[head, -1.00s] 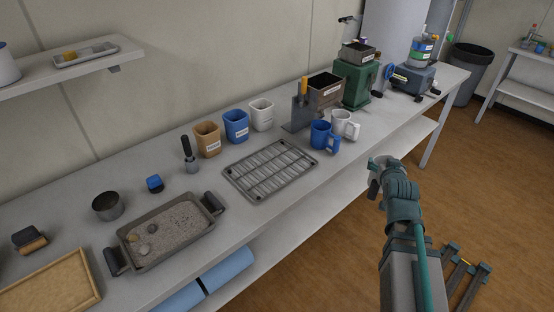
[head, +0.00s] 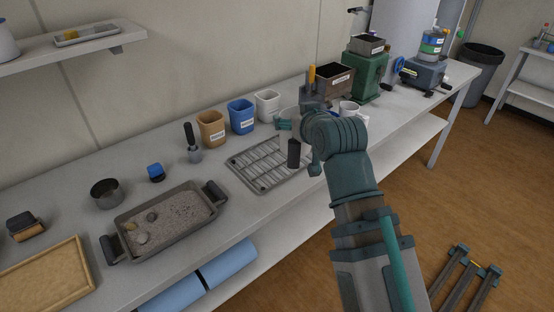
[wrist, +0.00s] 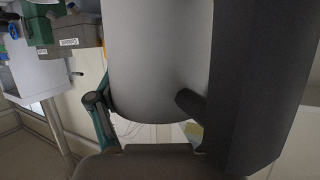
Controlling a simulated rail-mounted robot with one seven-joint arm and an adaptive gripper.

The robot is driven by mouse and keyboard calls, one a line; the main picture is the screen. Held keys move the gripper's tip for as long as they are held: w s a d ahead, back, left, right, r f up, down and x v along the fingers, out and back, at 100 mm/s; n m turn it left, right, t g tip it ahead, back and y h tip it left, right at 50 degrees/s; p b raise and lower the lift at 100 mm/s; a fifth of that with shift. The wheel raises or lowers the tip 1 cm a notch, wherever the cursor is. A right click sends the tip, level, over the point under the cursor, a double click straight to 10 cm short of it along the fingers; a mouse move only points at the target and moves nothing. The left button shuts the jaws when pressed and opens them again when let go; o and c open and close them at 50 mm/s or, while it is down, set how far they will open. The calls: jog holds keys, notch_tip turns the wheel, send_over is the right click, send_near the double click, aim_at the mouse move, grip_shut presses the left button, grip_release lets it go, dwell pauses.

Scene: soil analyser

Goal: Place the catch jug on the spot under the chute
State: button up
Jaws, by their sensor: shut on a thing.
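My gripper (head: 288,127) is above the bench, over the right part of the wire rack. It is shut on a grey jug with a thick dark handle (head: 294,153), which I take to be the catch jug. In the wrist view the jug's grey body (wrist: 160,60) and dark handle (wrist: 262,85) fill the middle and right, and a teal finger (wrist: 98,108) shows beside the body. In the head view my arm hides part of the jug. A grey stand with an orange-handled tool (head: 311,76) is just behind. I cannot make out the chute or the spot under it.
The wire rack (head: 250,178) lies below. Tan (head: 211,130), blue (head: 241,117) and white (head: 267,105) cups stand behind it. A labelled box (head: 335,84), a green machine (head: 366,76) and a white mug (head: 348,107) are to the right. A soil tray (head: 165,240) is at left.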

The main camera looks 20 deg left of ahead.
jog(key=shift+s+d+f, duration=0.1)
jog(key=shift+s+f, duration=0.05)
jog(key=shift+f, duration=0.35)
jog(key=shift+s+d+f, duration=0.1)
jog(key=shift+f, duration=0.35)
jog(key=p+x, duration=0.2)
jog(key=shift+w+p, duration=0.2)
jog(key=shift+p, duration=0.2)
jog(key=p, duration=0.3)
jog(key=shift+w+a, duration=0.3)
jog(key=shift+w, duration=0.1)
jog(key=shift+w+a+f+p, duration=0.9)
jog(key=shift+w+f+p, duration=0.5)
jog(key=shift+f, duration=0.65)
jog(key=shift+w+a+f+p, duration=1.05)
jog(key=shift+w+f, duration=0.6)
jog(key=shift+f, duration=0.4)
jog(key=shift+w+a+f+p, duration=0.8)
jog(key=shift+w+f+p, duration=0.65)
jog(key=shift+f, duration=0.65)
jog(key=shift+w, duration=0.1)
jog(key=shift+f+b, duration=0.15)
jog(key=shift+b, duration=0.2)
jog(key=o, duration=1.7)
jog(key=shift+c, duration=0.2)
